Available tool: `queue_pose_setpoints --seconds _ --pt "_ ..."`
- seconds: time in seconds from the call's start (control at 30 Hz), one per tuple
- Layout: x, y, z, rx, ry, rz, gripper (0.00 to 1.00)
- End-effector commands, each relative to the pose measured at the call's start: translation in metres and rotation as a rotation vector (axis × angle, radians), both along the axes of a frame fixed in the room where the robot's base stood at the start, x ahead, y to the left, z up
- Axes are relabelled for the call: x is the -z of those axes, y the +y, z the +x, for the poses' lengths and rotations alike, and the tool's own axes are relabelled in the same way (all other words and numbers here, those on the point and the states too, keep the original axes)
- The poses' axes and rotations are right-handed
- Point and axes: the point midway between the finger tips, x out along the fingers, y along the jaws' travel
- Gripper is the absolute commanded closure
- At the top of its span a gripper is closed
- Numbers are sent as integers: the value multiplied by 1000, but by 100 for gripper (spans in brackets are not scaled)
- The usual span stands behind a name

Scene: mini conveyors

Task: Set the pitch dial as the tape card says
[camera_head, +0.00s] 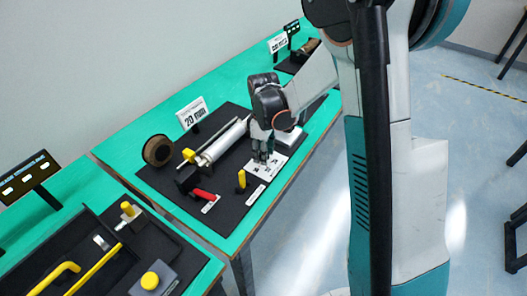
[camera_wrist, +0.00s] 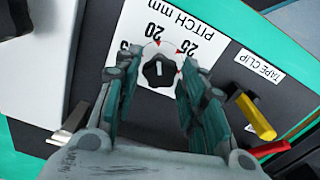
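The tape card (camera_head: 193,113) reads "20 mm" and stands behind the black mat in the head view. The pitch dial (camera_wrist: 160,70) is a black knob on a white "PITCH mm" plate (camera_wrist: 206,17) in the wrist view. The numbers 20 and 25 are readable; another at left is partly hidden. A short white mark shows on the knob, roughly in line with 20; its exact setting is hard to tell. My gripper (camera_wrist: 160,84) is open, its fingers on either side of the knob; contact cannot be told. In the head view my gripper (camera_head: 262,155) is over the plate.
A yellow handle (camera_wrist: 255,117) by the "TAPE CLIP" label and a red handle (camera_wrist: 270,149) are close to my gripper's right finger. A white roller (camera_head: 222,142) and a brown tape roll (camera_head: 158,150) are on the mat.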

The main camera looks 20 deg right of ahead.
Motion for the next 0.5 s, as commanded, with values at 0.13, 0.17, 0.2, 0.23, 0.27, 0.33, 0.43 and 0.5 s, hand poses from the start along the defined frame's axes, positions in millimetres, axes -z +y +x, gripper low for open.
queue_pose_setpoints --seconds 0.13,0.17,0.2,0.23,0.27,0.33,0.43,0.5 --pt "0 0 0 0 0 0 50" --pt "0 0 0 0 0 0 50" --pt "0 0 0 0 0 0 50" --pt "0 0 0 0 0 0 50" --pt "0 0 0 0 0 0 50" --pt "-1 0 0 1 0 0 50" --pt "-6 0 0 1 0 0 50" --pt "-13 0 0 1 0 0 50"
